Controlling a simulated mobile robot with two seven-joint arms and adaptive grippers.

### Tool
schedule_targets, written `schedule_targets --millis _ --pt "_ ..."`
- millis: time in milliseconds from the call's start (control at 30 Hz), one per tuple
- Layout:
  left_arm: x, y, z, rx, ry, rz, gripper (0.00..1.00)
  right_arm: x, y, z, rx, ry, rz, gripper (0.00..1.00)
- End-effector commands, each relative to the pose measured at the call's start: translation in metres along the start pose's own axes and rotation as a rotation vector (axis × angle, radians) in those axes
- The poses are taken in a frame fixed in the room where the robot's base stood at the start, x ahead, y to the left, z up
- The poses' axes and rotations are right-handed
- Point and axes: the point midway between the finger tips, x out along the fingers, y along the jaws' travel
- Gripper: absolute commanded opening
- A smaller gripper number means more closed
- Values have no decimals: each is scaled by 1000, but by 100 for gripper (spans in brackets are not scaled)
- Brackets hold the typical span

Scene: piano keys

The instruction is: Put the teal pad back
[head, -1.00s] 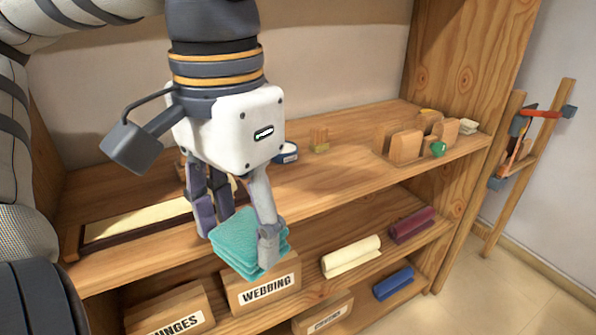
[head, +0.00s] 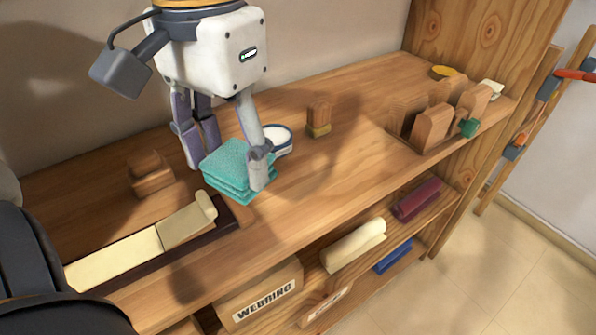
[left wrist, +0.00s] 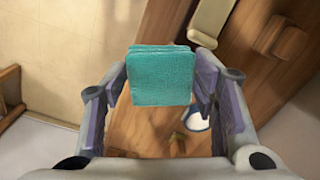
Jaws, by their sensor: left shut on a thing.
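The teal pad (head: 238,170) is a folded, layered square of textured cloth. My left gripper (head: 227,168) is shut on it, with fingers on either side, and holds it over the wooden shelf top (head: 330,185). In the left wrist view the pad (left wrist: 161,75) sits between the fingertips of the left gripper (left wrist: 162,88). I cannot tell how far it is above the shelf. My right gripper is not in view.
A round white-topped tin (head: 278,138) is close behind the pad. A long cream strip on a dark board (head: 130,258) lies at front left. Wooden blocks stand at left (head: 150,172) and back (head: 318,118). A wooden holder (head: 432,128) is at right. The shelf middle is clear.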

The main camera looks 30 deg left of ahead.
Motion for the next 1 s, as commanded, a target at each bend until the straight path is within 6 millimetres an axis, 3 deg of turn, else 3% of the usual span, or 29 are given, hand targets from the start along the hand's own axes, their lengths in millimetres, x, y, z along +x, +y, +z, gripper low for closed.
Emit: schedule_targets --millis 200,333,467,600,700,933,967,1000 --pt "32 8 -69 -2 -8 -2 31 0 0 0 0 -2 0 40" --pt "65 10 -91 0 -18 -1 31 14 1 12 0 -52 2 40" --pt "76 12 -102 0 -12 0 31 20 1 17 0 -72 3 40" --pt "103 14 -118 1 -16 -1 31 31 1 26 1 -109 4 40" --pt "119 14 -117 1 -11 0 31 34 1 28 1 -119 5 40" --pt "121 14 -117 1 -3 -1 27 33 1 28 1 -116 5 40" --pt "121 14 -116 0 -4 -1 56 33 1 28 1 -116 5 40" --pt "121 14 -116 0 -4 -1 65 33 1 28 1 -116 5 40"
